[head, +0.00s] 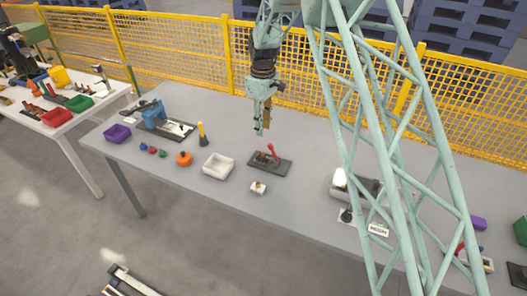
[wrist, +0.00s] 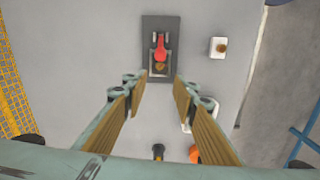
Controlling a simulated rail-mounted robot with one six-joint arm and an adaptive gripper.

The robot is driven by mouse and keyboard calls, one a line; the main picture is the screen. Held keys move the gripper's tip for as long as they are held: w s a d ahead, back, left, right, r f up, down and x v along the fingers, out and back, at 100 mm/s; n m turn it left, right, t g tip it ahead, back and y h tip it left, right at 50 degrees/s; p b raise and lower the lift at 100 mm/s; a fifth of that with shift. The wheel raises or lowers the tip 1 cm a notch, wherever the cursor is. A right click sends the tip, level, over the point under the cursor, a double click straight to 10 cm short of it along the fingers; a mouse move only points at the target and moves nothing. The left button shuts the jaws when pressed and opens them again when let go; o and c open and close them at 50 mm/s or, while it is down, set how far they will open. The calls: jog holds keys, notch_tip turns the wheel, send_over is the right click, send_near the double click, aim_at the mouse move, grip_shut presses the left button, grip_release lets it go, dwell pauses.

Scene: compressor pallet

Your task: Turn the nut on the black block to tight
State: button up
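A black block (head: 284,167) lies on the grey table near the middle, with a red lever (head: 272,150) standing up from it. In the wrist view the black block (wrist: 172,25) is at the top centre, with the red lever (wrist: 160,48) lying along it. A small brown round piece, which looks like the nut (wrist: 160,68), sits at the block's near end. My gripper (wrist: 158,92) is open and empty, its wood-coloured fingers apart on either side of the view below the block. In the head view my gripper (head: 261,130) hangs above the table, behind the block and apart from it.
A small white block (head: 258,188) with a brass knob stands in front of the black block. A white tray (head: 218,166), an orange round piece (head: 184,159) and a yellow-handled tool (head: 202,134) stand to the left. A yellow fence (head: 170,45) runs behind the table.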

aim_at(263, 154)
jog(key=shift+f, duration=0.15)
jog(key=shift+f, duration=6.7)
jog(key=c, duration=0.9)
